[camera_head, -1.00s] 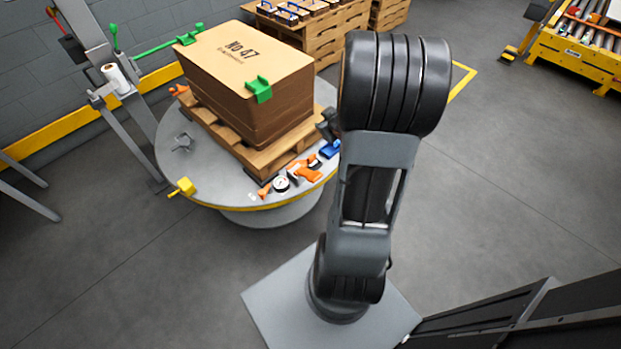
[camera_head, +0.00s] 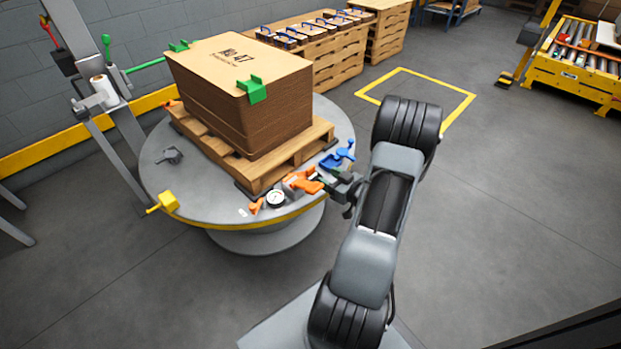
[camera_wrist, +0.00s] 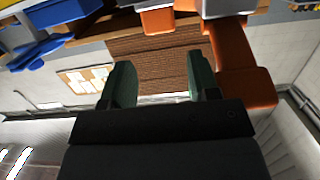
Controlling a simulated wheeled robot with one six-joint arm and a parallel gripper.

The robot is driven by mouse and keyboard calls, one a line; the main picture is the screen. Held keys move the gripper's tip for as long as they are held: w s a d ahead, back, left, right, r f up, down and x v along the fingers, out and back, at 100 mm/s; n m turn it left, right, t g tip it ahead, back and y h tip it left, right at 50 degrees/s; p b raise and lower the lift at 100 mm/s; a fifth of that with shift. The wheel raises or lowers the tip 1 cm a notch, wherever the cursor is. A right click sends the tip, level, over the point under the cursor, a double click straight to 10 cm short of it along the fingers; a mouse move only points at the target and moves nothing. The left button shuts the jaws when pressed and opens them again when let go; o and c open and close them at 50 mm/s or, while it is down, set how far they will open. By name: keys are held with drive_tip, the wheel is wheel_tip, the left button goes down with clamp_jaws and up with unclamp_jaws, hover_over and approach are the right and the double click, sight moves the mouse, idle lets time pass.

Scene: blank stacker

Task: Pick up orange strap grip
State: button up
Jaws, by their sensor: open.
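An orange tool (camera_head: 303,182), which looks like the orange strap grip, lies at the front right rim of the round turntable (camera_head: 190,196). My gripper (camera_head: 338,188) is just right of it in the head view, its fingertips partly hidden by the tool clutter. In the wrist view the two green-dark fingers (camera_wrist: 160,82) stand apart with nothing between them. A large orange part (camera_wrist: 238,60) shows right of the fingers, outside them, joined to or overlapping a grey part. I cannot tell whether it touches the right finger.
A blue tool (camera_head: 338,157) lies close behind the gripper. A round gauge (camera_head: 275,198) and a small orange piece (camera_head: 257,206) lie left. A cardboard stack (camera_head: 245,105) on a pallet fills the turntable's middle. Open floor (camera_head: 490,190) lies right.

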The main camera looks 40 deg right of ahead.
sight(312, 169)
drive_tip(key=shift+b+x, duration=0.75)
drive_tip(key=shift+x, duration=2.7)
drive_tip(key=c, duration=0.8)
